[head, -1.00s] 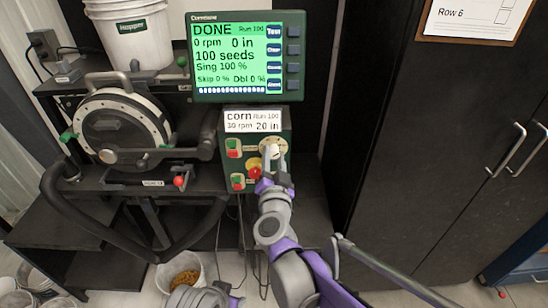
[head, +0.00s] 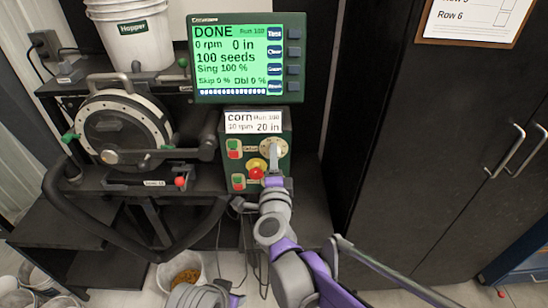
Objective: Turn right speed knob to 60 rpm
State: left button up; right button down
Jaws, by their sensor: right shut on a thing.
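The green control box (head: 283,190) stands below the screen. Its right speed knob sits on a round cream dial (head: 284,146) at the upper right of the box. My right gripper (head: 274,158) reaches up from below and is shut on the knob, with its fingers covering most of it. The pointer and the dial's marks are too small or hidden to read. The screen (head: 240,70) shows DONE, 0 rpm, 0 in and 100 seeds. Part of my left arm shows at the bottom edge, but its gripper fingers are not in view.
A red button (head: 256,173) on a yellow base sits just left of my right gripper. Red and green switches (head: 234,149) line the box's left side. A seed meter wheel (head: 110,125) and a white hopper bucket (head: 130,40) stand left. A dark cabinet (head: 450,150) stands right.

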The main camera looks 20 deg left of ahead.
jog(key=shift+m, duration=1.2)
jog(key=shift+c, duration=2.4)
grip_release()
jog(key=shift+s, duration=0.1)
jog(key=v, duration=1)
jog(key=shift+s, duration=0.3)
jog(key=shift+d+r, duration=0.1)
jog(key=shift+d, duration=0.05)
